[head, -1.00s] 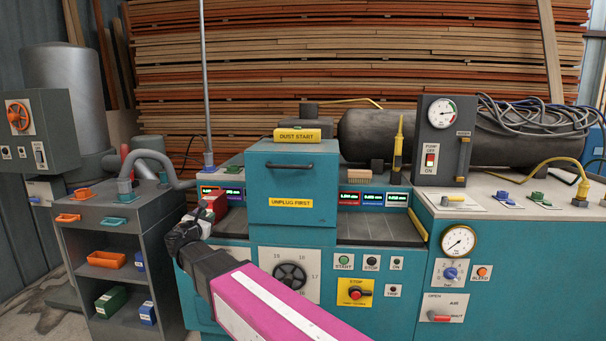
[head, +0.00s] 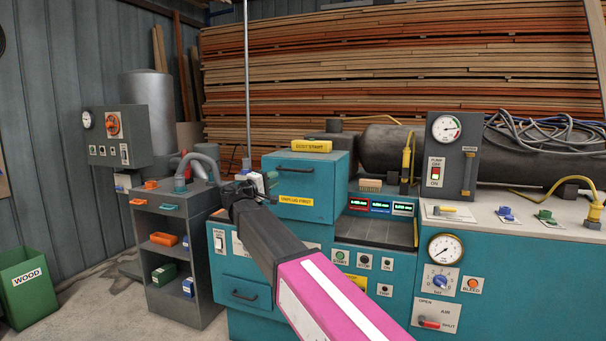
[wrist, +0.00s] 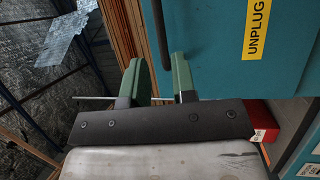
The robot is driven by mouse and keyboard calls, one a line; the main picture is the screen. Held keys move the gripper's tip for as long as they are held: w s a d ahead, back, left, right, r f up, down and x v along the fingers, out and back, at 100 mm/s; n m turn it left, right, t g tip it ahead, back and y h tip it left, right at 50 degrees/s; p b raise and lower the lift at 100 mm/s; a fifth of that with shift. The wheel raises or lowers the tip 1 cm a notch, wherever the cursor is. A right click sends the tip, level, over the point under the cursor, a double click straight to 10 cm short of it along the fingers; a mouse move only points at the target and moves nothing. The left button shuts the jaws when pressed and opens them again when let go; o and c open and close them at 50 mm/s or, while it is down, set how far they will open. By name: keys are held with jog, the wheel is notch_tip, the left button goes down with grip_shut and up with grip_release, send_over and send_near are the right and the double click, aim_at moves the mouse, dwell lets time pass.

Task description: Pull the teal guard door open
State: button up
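The teal guard door (head: 312,190) is a boxy panel with a black bar handle (head: 298,170) near its top and a yellow "UNPLUG FIRST" label. It looks shut. In the wrist view the door (wrist: 215,45) fills the upper right, and its handle (wrist: 160,35) runs down from the top edge. My gripper (wrist: 158,65) is open, its two green fingers apart, with the handle's lower end between them in the picture. I cannot tell whether the fingers reach around it. In the head view my gripper (head: 245,187) is just left of the door; its fingertips are unclear.
A grey shelf cart (head: 178,225) stands left of the teal machine. A yellow "DUST START" block (head: 311,146) sits on top of the door's housing. A control panel (head: 452,155) and hoses are at the right. Floor is clear between the cart and a green bin (head: 28,285).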

aim_at(292, 170)
jog(key=x, duration=1)
jog(key=shift+w+d, duration=0.25)
grip_shut()
